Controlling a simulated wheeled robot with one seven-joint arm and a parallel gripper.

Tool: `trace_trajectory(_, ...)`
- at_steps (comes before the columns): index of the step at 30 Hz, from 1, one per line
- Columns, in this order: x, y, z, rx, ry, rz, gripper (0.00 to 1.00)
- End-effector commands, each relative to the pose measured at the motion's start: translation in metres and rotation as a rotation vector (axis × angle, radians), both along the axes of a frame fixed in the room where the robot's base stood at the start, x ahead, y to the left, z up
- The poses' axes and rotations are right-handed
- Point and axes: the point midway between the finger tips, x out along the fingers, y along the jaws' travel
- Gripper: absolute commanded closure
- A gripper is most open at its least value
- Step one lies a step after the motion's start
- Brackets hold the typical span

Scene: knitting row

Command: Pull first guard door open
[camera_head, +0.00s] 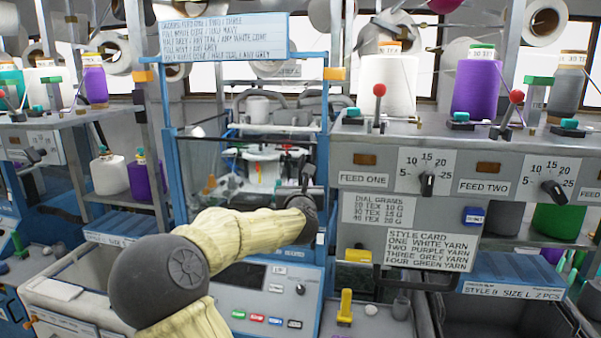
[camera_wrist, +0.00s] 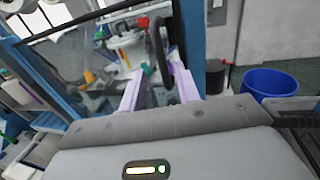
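The first guard door (camera_head: 181,180) is a clear panel in a blue frame on the knitting machine left of the feed one panel. It looks shut. Its black bar handle (camera_wrist: 157,45) stands upright at the door's right side. My gripper (camera_wrist: 158,70) is at the handle, with its two pale lilac fingers apart. The handle appears between the fingertips, with a gap visible on each side; I cannot tell if either finger touches it. In the head view my arm reaches across the door's lower part, and my wrist hides most of the gripper.
A grey feed panel (camera_head: 455,160) with red-knobbed levers and yarn cones is right of the door. A control panel (camera_head: 265,300) with coloured buttons is below. Open bins (camera_head: 85,275) stand at lower left. A blue bucket (camera_wrist: 270,82) is on the floor.

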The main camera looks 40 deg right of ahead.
Motion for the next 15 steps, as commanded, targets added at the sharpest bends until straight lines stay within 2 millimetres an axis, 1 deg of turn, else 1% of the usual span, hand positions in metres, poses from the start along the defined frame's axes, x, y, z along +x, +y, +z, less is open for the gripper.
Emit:
trace_trajectory(1,0.005,-0.005,0.003,-0.002,0.0,-0.003,0.68)
trace_trajectory(15,0.057,-0.045,0.004,-0.002,0.002,0.0,0.68)
